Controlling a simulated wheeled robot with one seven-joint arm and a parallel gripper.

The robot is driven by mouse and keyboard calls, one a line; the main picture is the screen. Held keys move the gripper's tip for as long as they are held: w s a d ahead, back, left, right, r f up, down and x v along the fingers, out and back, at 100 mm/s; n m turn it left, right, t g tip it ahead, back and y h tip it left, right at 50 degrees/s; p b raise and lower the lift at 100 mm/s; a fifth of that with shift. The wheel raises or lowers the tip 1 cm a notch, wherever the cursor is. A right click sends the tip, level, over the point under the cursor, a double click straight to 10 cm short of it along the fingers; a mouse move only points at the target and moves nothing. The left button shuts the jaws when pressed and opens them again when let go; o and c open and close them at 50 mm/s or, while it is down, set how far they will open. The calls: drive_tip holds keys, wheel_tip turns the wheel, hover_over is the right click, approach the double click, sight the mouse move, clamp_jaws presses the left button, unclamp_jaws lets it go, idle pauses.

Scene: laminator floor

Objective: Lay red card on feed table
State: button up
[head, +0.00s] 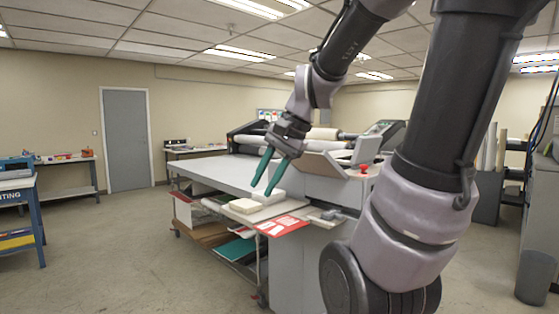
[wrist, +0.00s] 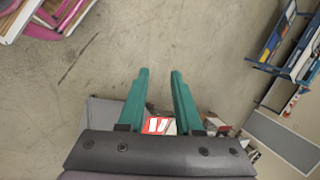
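A flat red sheet with white patches (head: 281,226), the only clear match for the red card, lies at the near edge of the machine's side ledge. The long pale grey feed table (head: 215,172) stretches back to the left. My gripper (head: 264,189) hangs in front of the table in the head view, fingers pointing down. Its two green fingers are apart, with nothing visible between them. In the wrist view the fingertips (wrist: 160,71) are also apart. A small red and white thing (wrist: 158,125) shows beyond the finger bases; I cannot tell what it is.
A cream block (head: 244,206) and a white stack (head: 268,196) sit near the red sheet. A lower shelf (head: 233,249) under the table holds coloured boards. A blue-framed bench (head: 37,217) stands at left, before a grey door (head: 126,140). The floor between is clear.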

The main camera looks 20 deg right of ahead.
drive_tip(key=s+d+r+n+t+h, duration=0.2)
drive_tip(key=s+r+n+t, duration=0.1)
drive_tip(key=r+n, duration=0.2)
drive_tip(key=shift+s+n+t, duration=0.3)
drive_tip(key=shift+t, duration=0.1)
